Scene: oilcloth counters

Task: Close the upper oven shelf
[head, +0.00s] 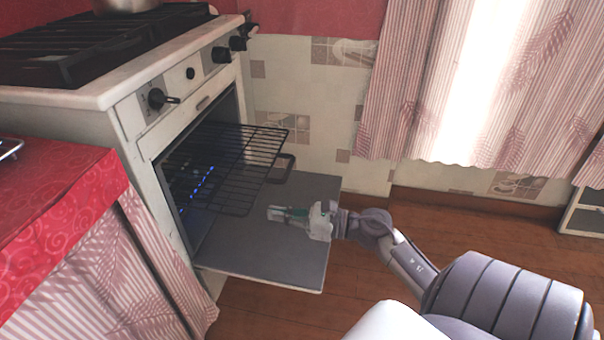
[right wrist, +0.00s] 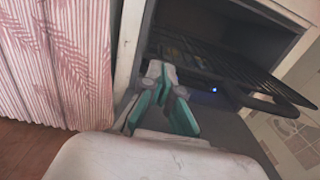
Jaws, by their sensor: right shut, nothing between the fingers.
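The oven (head: 140,130) stands at the left with its door (head: 265,255) folded down flat. A dark wire upper shelf (head: 235,150) sticks well out of the oven cavity above the door. It also shows in the right wrist view (right wrist: 222,68). My right gripper (head: 272,213) is shut and empty, above the lowered door and below and in front of the shelf's outer end. In the right wrist view its teal-padded fingers (right wrist: 172,88) point toward the oven opening, apart from the shelf as far as I can tell. My left gripper is out of view.
A dark loop handle (head: 282,168) hangs under the shelf's outer end. A red-topped counter (head: 60,200) with a striped curtain (head: 130,275) stands nearest at left. A pot (head: 122,5) sits on the stove. Wooden floor (head: 480,235) is open at right.

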